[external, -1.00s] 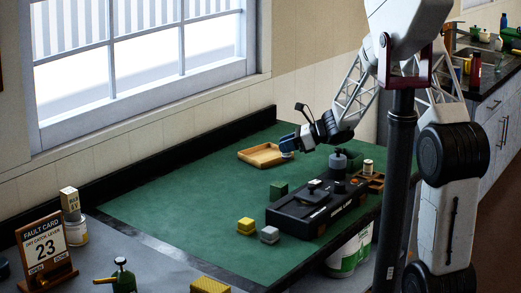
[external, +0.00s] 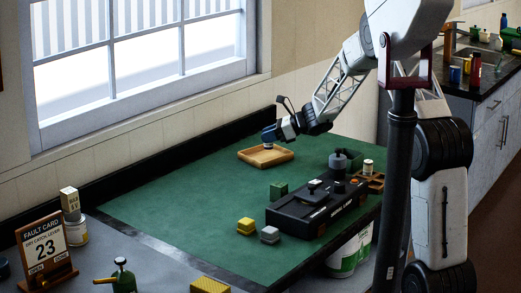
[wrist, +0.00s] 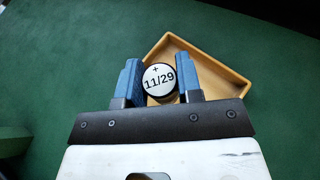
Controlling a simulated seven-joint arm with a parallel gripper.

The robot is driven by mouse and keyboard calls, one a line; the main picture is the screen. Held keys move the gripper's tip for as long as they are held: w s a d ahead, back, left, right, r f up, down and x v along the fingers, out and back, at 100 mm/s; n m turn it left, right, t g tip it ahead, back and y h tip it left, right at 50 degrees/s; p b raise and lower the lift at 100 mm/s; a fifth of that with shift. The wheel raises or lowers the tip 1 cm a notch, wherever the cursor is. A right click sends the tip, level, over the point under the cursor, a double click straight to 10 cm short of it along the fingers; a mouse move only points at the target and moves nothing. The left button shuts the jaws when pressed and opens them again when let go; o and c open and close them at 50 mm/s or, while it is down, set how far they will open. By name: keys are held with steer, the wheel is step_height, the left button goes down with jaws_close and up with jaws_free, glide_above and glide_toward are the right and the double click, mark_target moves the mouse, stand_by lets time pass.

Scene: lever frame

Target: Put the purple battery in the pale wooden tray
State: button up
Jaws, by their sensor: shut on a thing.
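The pale wooden tray (external: 282,159) is a shallow, low-rimmed box on the green bench top near the back wall.
A black lever frame (external: 310,212) stands on the green mat to the front right. The mat left of the tray is clear.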

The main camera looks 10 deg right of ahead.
steer(key=shift+w+a, duration=0.2)
steer(key=shift+w, duration=0.3)
steer(key=shift+w+a, duration=0.15)
steer(key=shift+w, duration=0.35)
steer(key=shift+f, duration=0.15)
steer(key=shift+f, duration=1.65)
steer(key=shift+f, duration=0.15)
steer(key=o, duration=1)
steer(key=v, duration=1.2)
